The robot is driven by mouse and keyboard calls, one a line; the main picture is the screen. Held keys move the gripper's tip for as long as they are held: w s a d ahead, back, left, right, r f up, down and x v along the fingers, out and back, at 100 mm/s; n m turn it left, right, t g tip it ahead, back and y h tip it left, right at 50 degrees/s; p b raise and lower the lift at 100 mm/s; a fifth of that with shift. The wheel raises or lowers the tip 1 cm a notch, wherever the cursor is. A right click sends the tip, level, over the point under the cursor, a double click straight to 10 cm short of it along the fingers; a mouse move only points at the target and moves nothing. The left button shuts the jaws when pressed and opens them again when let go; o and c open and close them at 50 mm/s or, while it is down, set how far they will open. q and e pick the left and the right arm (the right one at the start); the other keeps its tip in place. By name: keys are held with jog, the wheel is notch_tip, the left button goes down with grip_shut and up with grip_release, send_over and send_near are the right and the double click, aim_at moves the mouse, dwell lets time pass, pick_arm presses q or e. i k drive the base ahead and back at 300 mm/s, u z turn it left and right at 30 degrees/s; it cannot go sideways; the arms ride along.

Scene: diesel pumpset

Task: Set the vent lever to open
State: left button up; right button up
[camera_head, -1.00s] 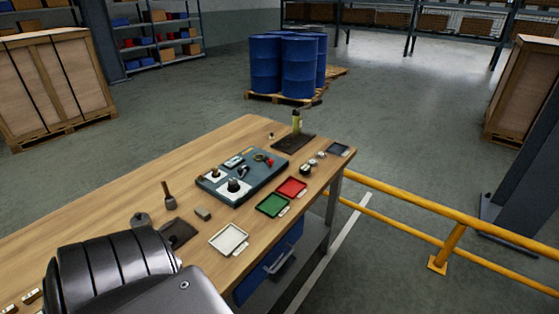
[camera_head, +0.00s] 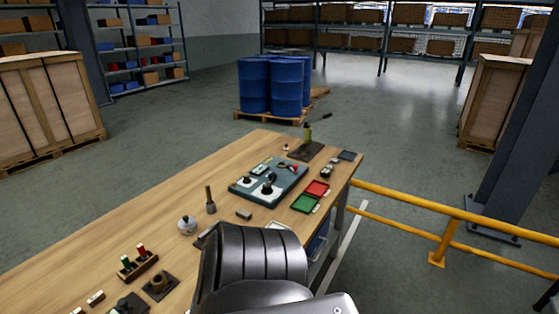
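A teal panel (camera_head: 292,187) lies on the wooden bench. It carries black knobs on white plates, with one knob (camera_head: 267,188) near its front edge, and a small red-handled part (camera_head: 290,167) near its far right corner. Which of these is the vent lever, and how it is set, is too small to tell. A yellow-green upright device (camera_head: 307,136) with a dark slanting handle (camera_head: 323,117) stands on a dark plate at the bench's far end. Neither gripper shows. A dark grey link of my arm covers the bottom middle and part of the bench.
A white-blue pot (camera_head: 187,225), a brown-handled tool (camera_head: 210,200) and a holder with red and green pieces (camera_head: 138,264) stand nearer. A yellow rail (camera_head: 450,213) runs right of the bench.

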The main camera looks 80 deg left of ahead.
aim_at(271, 176)
jog(key=u, duration=0.1)
jog(key=i, duration=1.1)
jog(key=u, duration=0.75)
jog(key=i, duration=1)
jog(key=u, duration=1.6)
jog(key=i, duration=0.35)
jog(key=u, duration=0.3)
